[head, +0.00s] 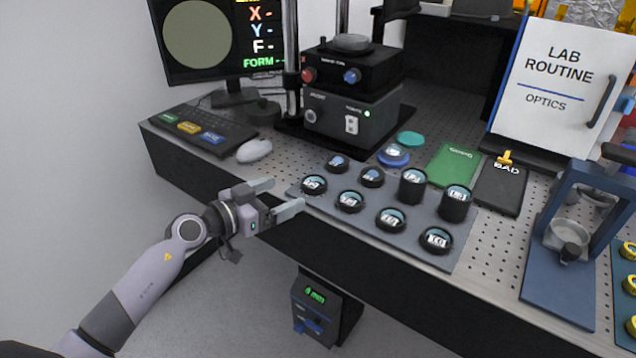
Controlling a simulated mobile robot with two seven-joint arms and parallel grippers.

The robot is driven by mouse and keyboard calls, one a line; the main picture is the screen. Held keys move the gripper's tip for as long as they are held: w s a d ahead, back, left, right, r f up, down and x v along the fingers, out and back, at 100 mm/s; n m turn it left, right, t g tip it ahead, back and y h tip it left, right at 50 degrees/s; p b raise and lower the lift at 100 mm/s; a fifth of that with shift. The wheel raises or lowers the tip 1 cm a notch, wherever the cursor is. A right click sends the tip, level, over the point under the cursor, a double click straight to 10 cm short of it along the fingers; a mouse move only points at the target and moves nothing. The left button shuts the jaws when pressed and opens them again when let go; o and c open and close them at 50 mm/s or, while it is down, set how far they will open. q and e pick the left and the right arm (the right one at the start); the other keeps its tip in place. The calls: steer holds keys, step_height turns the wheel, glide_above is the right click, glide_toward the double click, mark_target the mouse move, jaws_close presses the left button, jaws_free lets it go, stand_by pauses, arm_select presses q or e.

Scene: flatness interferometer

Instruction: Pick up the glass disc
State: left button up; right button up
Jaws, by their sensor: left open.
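Several glass-topped discs in black round holders stand on a grey tray (387,246). The disc nearest my gripper (314,184) is at the tray's left corner, and another (349,201) is just right of it. A flat teal disc (411,139) lies farther back on the table, with a blue-rimmed disc (394,155) in front of it. I cannot tell which one is the task's glass disc. My left gripper (288,194) is open and empty at the table's front edge, its fingers pointing right towards the tray's left corner. My right gripper is not in view.
A black instrument (352,108) stands behind the tray. A green pad (453,165) and a dark BAD pad (499,187) lie right of the tray, and a blue frame stand (560,255) is farther right. A mouse (254,150) and keyboard (186,130) are at left.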

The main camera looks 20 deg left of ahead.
mark_target(309, 185)
arm_select(q)
steer(key=shift+d+b+x, duration=0.15)
steer(key=shift+b+x, duration=0.4)
steer(key=shift+x, duration=1.25)
steer(key=shift+d+b+x, duration=0.15)
steer(key=shift+b+x, duration=0.35)
steer(key=shift+x, duration=1.3)
steer(key=shift+s, duration=0.2)
steer(key=shift+r, duration=0.1)
steer(key=c, duration=1.2)
